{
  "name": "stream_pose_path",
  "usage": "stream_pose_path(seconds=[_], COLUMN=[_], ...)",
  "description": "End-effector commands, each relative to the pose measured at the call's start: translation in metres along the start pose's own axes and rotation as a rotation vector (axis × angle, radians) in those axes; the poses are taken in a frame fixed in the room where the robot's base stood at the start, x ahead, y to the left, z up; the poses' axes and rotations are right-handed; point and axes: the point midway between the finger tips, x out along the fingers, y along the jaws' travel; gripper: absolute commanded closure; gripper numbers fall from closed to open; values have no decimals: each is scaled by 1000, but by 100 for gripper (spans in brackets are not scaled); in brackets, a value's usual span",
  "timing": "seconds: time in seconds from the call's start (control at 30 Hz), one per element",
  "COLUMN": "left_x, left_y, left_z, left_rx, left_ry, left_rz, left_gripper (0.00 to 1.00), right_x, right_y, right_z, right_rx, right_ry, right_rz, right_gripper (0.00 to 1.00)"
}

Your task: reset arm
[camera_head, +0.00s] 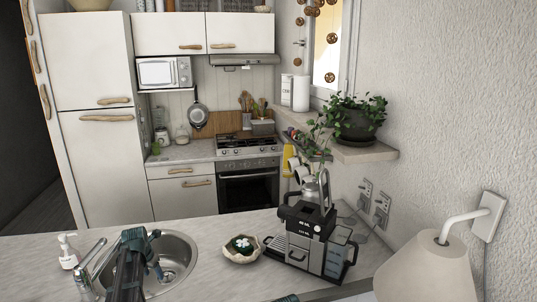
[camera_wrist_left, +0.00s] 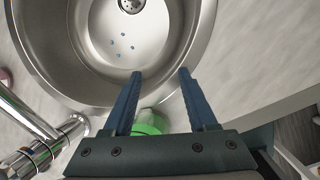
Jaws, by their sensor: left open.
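My left gripper (camera_head: 150,250) reaches over the round metal sink (camera_head: 184,262) at the front left of the counter. In the left wrist view its two blue fingers (camera_wrist_left: 160,76) are spread apart, with the sink basin (camera_wrist_left: 100,62) beyond the tips. Nothing is clasped between the fingertips. A green and white object (camera_wrist_left: 150,123) shows lower down between the fingers, near the sink rim; it is partly hidden by the gripper body.
A chrome faucet (camera_head: 88,262) and a soap bottle (camera_head: 67,252) stand left of the sink. A bowl (camera_head: 241,250) and a coffee machine (camera_head: 309,240) stand to the right. A lamp (camera_head: 427,272) is at the front right. Counter between sink and bowl is clear.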

Motion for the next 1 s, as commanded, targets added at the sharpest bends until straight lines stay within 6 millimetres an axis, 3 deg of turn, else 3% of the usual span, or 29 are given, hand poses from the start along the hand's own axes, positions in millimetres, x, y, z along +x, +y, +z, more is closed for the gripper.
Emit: stream_pose_path(seconds=[0.17, 0.47, 0.6, 0.8, 1.0], left_x=[-7, -32, -47, -71, -92], left_y=[-54, -192, -250, -320, -365], left_z=[-8, -50, -79, -130, -178], left_rx=[280, 1149, 1588, 2209, 2729], left_ry=[25, 72, 77, 57, 12], left_rz=[-29, -137, -206, -321, -441], left_gripper=[42, 42, 42, 42, 42], right_x=[0, 0, 0, 0, 0], right_y=[0, 0, 0, 0, 0], right_z=[0, 0, 0, 0, 0], right_rx=[0, 0, 0, 0, 0], right_ry=[0, 0, 0, 0, 0], right_rz=[0, 0, 0, 0, 0], right_gripper=[100, 100, 100, 100, 100])
